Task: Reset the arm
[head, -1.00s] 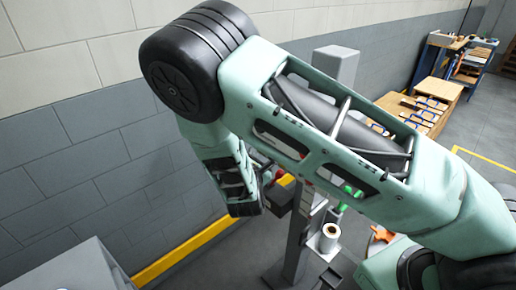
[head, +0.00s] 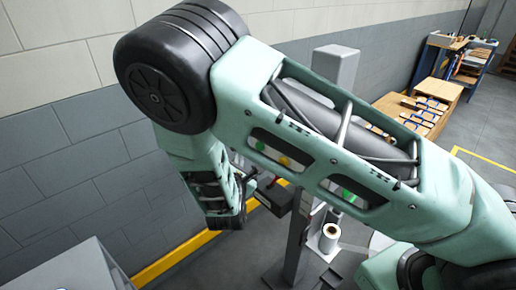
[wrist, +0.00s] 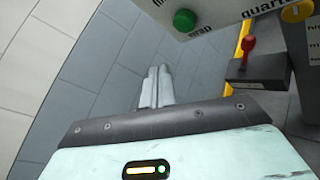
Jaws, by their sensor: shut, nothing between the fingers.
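My gripper (wrist: 157,88) shows in the wrist view with its two pale fingers together and nothing between them. It points toward the grey tiled wall and floor, apart from any object. In the head view my mint-green arm crosses the picture from the lower right to the upper left, then bends down at the black joint. The gripper itself cannot be made out there.
A panel with a green button (wrist: 184,20) and a yellow button (wrist: 297,10) stands close in the wrist view. A red-knobbed lever (wrist: 249,46) is below it. A grey post (head: 334,68), a white roll (head: 328,238) and wooden crates (head: 428,103) stand beyond my arm.

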